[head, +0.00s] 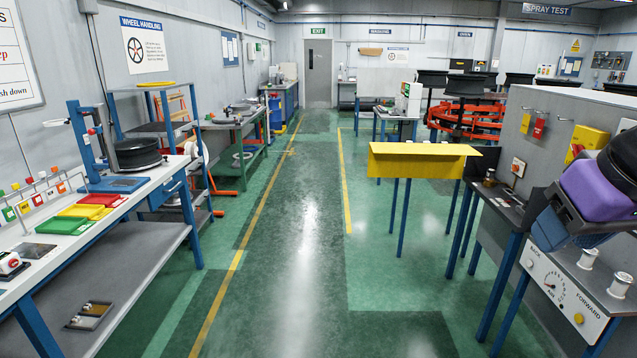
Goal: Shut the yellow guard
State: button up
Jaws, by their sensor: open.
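The yellow guard (420,163) is a long yellow panel in the head view, right of the middle. Its long face is turned towards me, with a narrower top strip above. It reaches from the dark bench top at the right out over the green floor. Blue legs show below it. Its right end is beside a dark part near the bench, and I cannot make out a hinge or how it is held. A purple and dark part of my arm (597,191) shows at the right edge, well apart from the guard. I see no gripper fingers.
A test bench panel with BACK and FORWARD marks (566,292) stands close at the right, with metal spindles on top. A grey partition (548,125) rises behind it. A white-topped bench (150,185) lines the left. The green aisle between is clear.

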aim_at(385, 161)
jog(key=i+u, duration=0.15)
jog(key=i, duration=1.65)
jog(key=i+u, duration=0.25)
jog(key=i, duration=0.35)
jog(key=i+u, duration=0.2)
jog(key=i, duration=0.4)
jog(key=i+l+u, duration=0.1)
jog(key=i+u, duration=0.15)
jog(key=i, duration=0.3)
jog(key=i+j+z, duration=0.1)
jog(key=i+z, duration=0.15)
jog(key=i, duration=0.25)
jog(key=i+j+z, duration=0.15)
jog(key=i+z, duration=0.15)
jog(key=i, duration=0.2)
jog(key=i+z, duration=0.25)
jog(key=z, duration=0.2)
jog(key=i+j+z, duration=0.2)
jog(key=z, duration=0.3)
jog(key=i+j+z, duration=0.2)
jog(key=z, duration=0.25)
jog(key=i+j+z, duration=0.15)
jog(key=z, duration=0.3)
jog(key=i+j+z, duration=0.2)
jog(key=z, duration=0.2)
jog(key=i+j+z, duration=0.15)
jog(key=j+z, duration=0.25)
jog(key=i+j+z, duration=0.1)
jog(key=j+z, duration=0.75)
jog(key=j, duration=0.25)
